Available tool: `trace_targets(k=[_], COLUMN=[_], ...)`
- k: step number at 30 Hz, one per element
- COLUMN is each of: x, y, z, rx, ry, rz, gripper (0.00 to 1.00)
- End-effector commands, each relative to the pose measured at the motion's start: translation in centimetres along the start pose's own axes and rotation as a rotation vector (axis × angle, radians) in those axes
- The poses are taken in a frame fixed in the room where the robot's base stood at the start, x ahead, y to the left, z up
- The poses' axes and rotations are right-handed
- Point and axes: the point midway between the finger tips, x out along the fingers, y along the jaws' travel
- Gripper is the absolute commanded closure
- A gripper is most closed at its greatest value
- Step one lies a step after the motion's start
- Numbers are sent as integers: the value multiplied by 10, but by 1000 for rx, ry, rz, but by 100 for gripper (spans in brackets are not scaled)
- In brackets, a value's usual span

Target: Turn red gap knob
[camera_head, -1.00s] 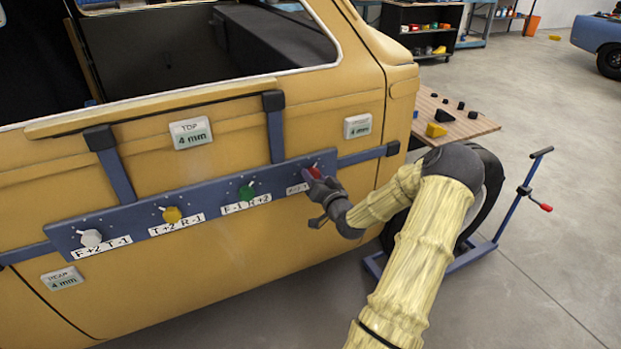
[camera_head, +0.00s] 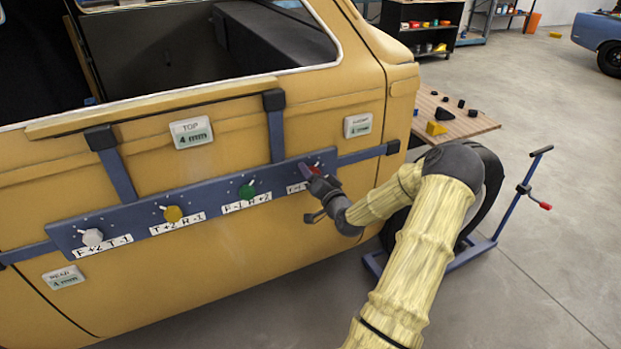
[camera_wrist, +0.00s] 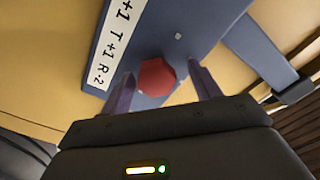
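The red knob (camera_wrist: 156,77) sits on the blue bar (camera_wrist: 190,30) fixed across the yellow car door. In the wrist view it lies between the two fingers of my gripper (camera_wrist: 160,82), which is open. The left finger is close to the knob and a clear gap shows at the right finger; I cannot tell whether either touches. A white label (camera_wrist: 122,38) reading "+1 T+1 R-2" is beside the knob. In the head view my gripper (camera_head: 312,178) is at the bar's right end and mostly hides the red knob.
Gauges reading 4 mm, including the top one (camera_head: 191,132), are on the door. A wooden table (camera_head: 465,122) and a blue stand (camera_head: 515,205) are at right.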

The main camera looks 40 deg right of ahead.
Motion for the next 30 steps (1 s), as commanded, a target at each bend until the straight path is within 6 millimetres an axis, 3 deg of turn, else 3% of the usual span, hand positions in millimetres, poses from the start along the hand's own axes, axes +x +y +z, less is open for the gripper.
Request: trace_targets(k=[9, 14, 30], x=[-3, -15, -117], y=[3, 5, 4], z=[1, 1, 2], rx=[2, 2, 1], ry=[-3, -2, -3], rz=[8, 10, 10], gripper=[37, 37, 37])
